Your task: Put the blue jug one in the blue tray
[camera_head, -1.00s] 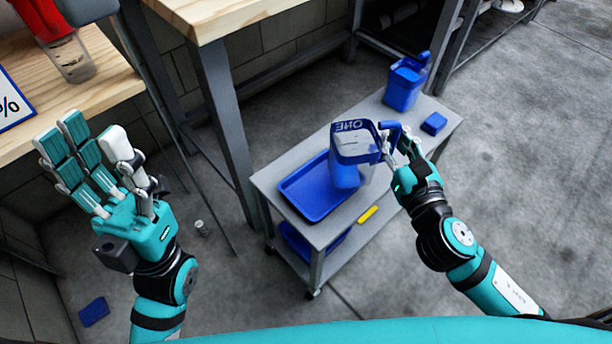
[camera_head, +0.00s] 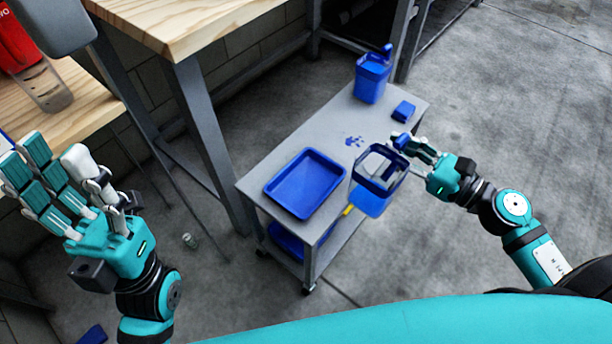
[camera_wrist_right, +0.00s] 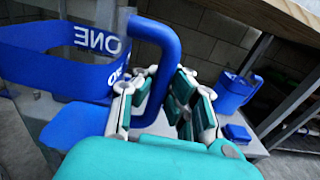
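The blue jug marked ONE (camera_head: 378,176) is clear-walled with a blue band and blue base. It hangs beside the blue tray (camera_head: 305,181), to its right, over the cart's near right edge. My right gripper (camera_head: 410,148) is shut on the jug's blue handle. In the right wrist view the fingers wrap the handle (camera_wrist_right: 165,65) and ONE shows on the band. The blue tray lies empty on the cart top. My left gripper (camera_head: 50,190) is open and empty at the far left, away from the cart.
The grey cart (camera_head: 335,135) also carries a second blue jug (camera_head: 372,78), a small blue box (camera_head: 404,111) and blue marks (camera_head: 354,141). A yellow item (camera_head: 347,210) is partly hidden by the held jug. A wooden bench (camera_head: 175,25) stands behind left.

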